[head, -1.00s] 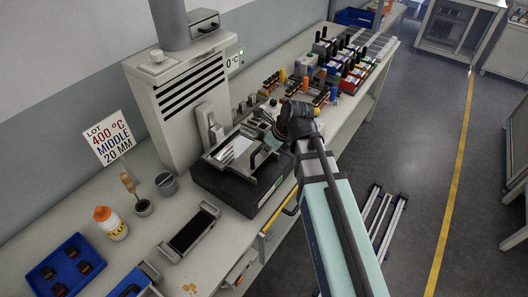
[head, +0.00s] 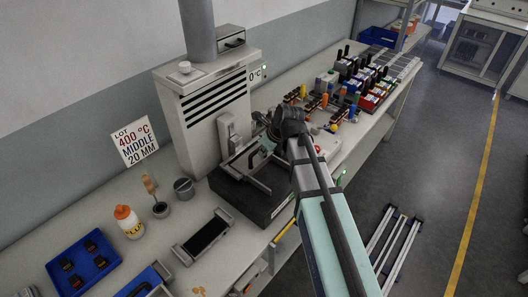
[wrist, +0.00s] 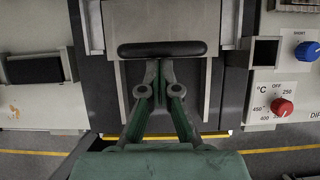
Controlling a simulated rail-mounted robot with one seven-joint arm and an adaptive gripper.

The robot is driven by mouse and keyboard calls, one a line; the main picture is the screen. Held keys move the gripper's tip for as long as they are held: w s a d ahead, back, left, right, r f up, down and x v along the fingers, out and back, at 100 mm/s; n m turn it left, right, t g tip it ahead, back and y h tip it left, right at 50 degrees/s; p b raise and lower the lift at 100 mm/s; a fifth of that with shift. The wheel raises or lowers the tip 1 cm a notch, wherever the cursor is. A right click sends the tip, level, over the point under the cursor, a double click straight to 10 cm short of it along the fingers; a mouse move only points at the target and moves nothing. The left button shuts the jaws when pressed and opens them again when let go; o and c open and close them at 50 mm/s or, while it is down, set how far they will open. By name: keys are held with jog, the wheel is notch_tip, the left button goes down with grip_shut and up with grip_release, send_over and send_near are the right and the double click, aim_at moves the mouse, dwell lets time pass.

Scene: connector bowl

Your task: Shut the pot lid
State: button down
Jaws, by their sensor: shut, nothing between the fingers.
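The pot is a dark box (head: 246,198) on the bench, in front of the grey fume extractor. In the wrist view the lid (wrist: 160,18) is a grey plate with a black bar handle (wrist: 162,49). My gripper (wrist: 159,70) is shut and empty.
The fume extractor (head: 212,108) stands close behind the pot. A control panel with a red knob (wrist: 284,107) and a blue knob (wrist: 306,51) is to the right. A black-topped fixture (head: 204,236), glue bottle (head: 129,222) and blue tray (head: 84,264) are to the left.

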jog(key=s+d+r+b, duration=0.2)
jog(key=s+d+r, duration=0.3)
jog(key=r, duration=0.3)
jog(key=shift+s+d, duration=0.35)
jog(key=shift+d, duration=0.3)
